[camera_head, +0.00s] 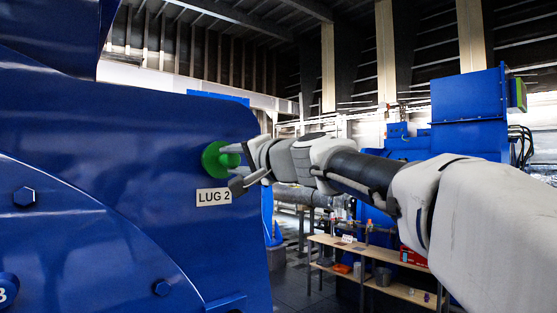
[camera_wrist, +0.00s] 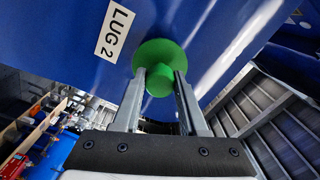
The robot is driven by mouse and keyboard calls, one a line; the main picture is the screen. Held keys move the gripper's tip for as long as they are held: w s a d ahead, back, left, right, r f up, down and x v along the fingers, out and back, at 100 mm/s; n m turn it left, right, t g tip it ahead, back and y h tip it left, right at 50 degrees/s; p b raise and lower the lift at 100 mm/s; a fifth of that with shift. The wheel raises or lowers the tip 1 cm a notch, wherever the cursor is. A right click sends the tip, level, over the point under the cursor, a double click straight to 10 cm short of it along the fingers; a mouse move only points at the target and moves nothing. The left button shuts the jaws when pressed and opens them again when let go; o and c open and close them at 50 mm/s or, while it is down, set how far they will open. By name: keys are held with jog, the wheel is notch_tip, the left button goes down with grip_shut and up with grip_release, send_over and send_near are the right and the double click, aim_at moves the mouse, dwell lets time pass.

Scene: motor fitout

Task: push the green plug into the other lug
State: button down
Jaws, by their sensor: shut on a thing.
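The green plug (camera_head: 214,159) has a round flange and a knob, and stands at the blue machine wall above the "LUG 2" label (camera_head: 214,197). In the wrist view the plug (camera_wrist: 158,56) shows its disc against or very near the blue surface, beside the label (camera_wrist: 115,31). My gripper (camera_head: 240,168) reaches in from the right, and its two fingers (camera_wrist: 160,84) are shut on the plug's knob. The flange hides the lug opening behind it, so I cannot tell how deep the plug sits.
The blue machine housing (camera_head: 110,140) fills the left, with bolt heads (camera_head: 24,196) on its face. A wooden shelf table (camera_head: 350,246) with small items stands at the lower right. Another blue machine (camera_head: 468,115) stands behind my arm.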

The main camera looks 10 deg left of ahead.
jog(key=shift+p+x, duration=0.45)
jog(key=shift+x, duration=0.95)
jog(key=shift+c, duration=1.8)
grip_release()
jog(key=b+v, duration=0.5)
jog(key=v, duration=1.2)
jog(key=shift+s+d+b, duration=0.15)
jog(key=shift+s+b, duration=0.05)
jog(key=shift+b, duration=0.1)
jog(key=s+d+f+n+g+h, duration=0.1)
jog(key=s+d+f+h, duration=0.3)
jog(key=f, duration=0.9)
jog(key=s+d+f+n+g+h, duration=0.1)
jog(key=s+d+f+g+h, duration=0.2)
jog(key=s+d+f+h, duration=0.2)
jog(key=s+d+f+n+g+h+p, duration=0.1)
jog(key=s+d+f+h, duration=0.3)
jog(key=s+d+f, duration=0.6)
jog(key=d+f+g, duration=0.1)
jog(key=d+f, duration=0.2)
jog(key=f, duration=1)
jog(key=shift+d+h, duration=0.4)
